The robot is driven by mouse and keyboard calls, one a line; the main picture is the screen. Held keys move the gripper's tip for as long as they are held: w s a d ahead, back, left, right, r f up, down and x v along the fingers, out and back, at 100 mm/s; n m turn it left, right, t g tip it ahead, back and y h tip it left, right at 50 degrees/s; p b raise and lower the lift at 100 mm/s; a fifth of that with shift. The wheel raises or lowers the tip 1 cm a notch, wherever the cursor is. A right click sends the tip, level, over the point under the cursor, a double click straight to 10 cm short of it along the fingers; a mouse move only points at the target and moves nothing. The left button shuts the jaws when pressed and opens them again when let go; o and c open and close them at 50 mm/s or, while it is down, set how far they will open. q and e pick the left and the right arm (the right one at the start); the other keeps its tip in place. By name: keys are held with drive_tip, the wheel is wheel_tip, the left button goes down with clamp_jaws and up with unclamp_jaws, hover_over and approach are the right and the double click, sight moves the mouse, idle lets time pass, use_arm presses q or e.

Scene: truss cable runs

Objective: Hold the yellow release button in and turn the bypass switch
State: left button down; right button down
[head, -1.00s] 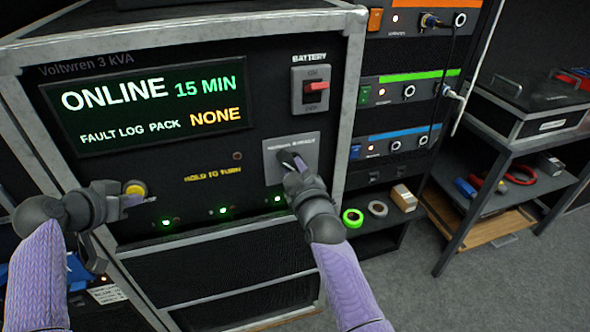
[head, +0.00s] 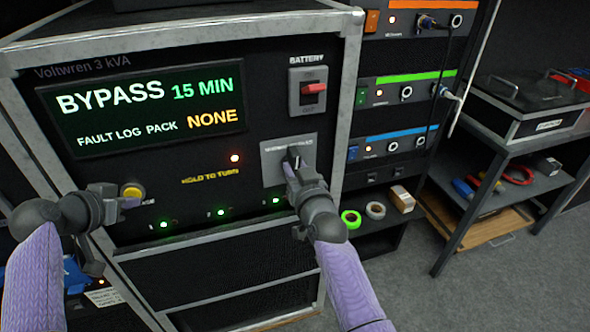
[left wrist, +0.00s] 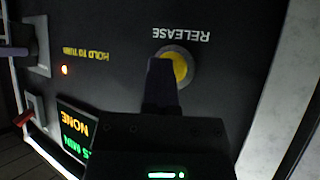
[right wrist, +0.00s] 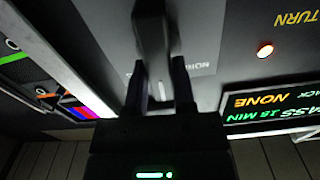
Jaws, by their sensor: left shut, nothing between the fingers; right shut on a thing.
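The yellow release button (head: 133,191) is at the lower left of the black Voltwren panel, and it shows large in the left wrist view (left wrist: 180,68). My left gripper (head: 130,202) is shut and empty, its fingertips against the button's face. The bypass switch (head: 293,156) sits on a grey plate (head: 272,172) at the panel's right. My right gripper (head: 290,170) is shut on the switch's dark handle (right wrist: 152,40), which stands about upright in the head view. The display (head: 150,105) reads BYPASS, 15 MIN, fault log pack NONE. An orange lamp (head: 235,158) above HOLD TO TURN is lit.
A red battery switch (head: 314,88) sits above the bypass plate. Green lamps (head: 220,212) line the panel's bottom. A rack with cables (head: 408,91) stands to the right, with tape rolls (head: 351,218) low down. A shelf cart (head: 515,150) is further right.

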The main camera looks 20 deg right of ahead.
drive_tip(key=shift+d+f+m, duration=0.1)
drive_tip(key=shift+d+m, duration=0.05)
drive_tip(key=shift+m, duration=1.75)
drive_tip(key=shift+d+f+m, duration=0.1)
drive_tip(key=shift+d+m, duration=0.05)
drive_tip(key=shift+m, duration=2.05)
drive_tip(key=shift+c, duration=2.2)
unclamp_jaws()
